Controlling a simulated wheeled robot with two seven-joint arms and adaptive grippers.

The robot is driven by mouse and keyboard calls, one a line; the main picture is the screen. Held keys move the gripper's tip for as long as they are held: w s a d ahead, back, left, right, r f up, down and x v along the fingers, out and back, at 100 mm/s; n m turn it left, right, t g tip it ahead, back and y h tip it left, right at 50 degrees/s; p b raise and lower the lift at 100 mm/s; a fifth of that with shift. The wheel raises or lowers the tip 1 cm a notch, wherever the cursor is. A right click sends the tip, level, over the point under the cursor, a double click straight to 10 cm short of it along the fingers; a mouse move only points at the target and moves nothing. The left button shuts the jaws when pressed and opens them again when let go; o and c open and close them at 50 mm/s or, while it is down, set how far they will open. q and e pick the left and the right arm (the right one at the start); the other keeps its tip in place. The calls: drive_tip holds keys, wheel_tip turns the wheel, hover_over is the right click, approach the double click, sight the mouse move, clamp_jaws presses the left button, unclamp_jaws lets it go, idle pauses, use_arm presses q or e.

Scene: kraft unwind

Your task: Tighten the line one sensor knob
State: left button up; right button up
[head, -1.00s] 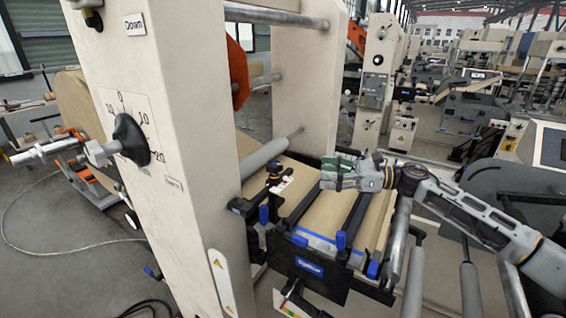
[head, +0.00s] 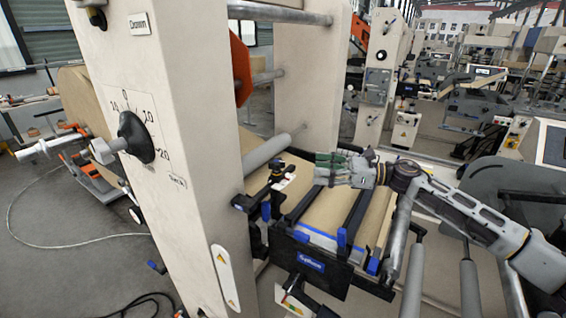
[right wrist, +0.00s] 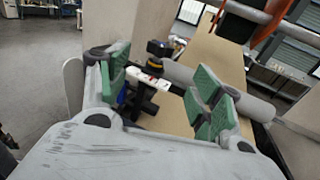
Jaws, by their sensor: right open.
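The sensor's small black knob (head: 278,167) stands above a white labelled bracket (head: 284,182) at the left side of the web table. In the right wrist view the dark knob (right wrist: 159,49) shows upright beyond my fingertips, above the white label (right wrist: 147,79). My right gripper (head: 322,170) comes in from the right over the brown web, a short way right of the knob. In the right wrist view its green-padded fingers (right wrist: 163,91) are apart with nothing held, and the knob lies between them in the picture, nearer the left finger. My left gripper is not in view.
A tall cream machine column (head: 190,200) with a large black dial (head: 136,138) stands left of the sensor. A grey roller (head: 266,153) lies behind it. Black bars with blue clamps (head: 342,238) cross the brown web (head: 325,208). Open floor lies at the left.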

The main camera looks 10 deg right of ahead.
sight(283, 162)
drive_tip(key=shift+p+x, duration=2.25)
drive_tip(key=shift+x, duration=3.5)
drive_tip(key=shift+c, duration=0.4)
drive_tip(key=c, duration=1)
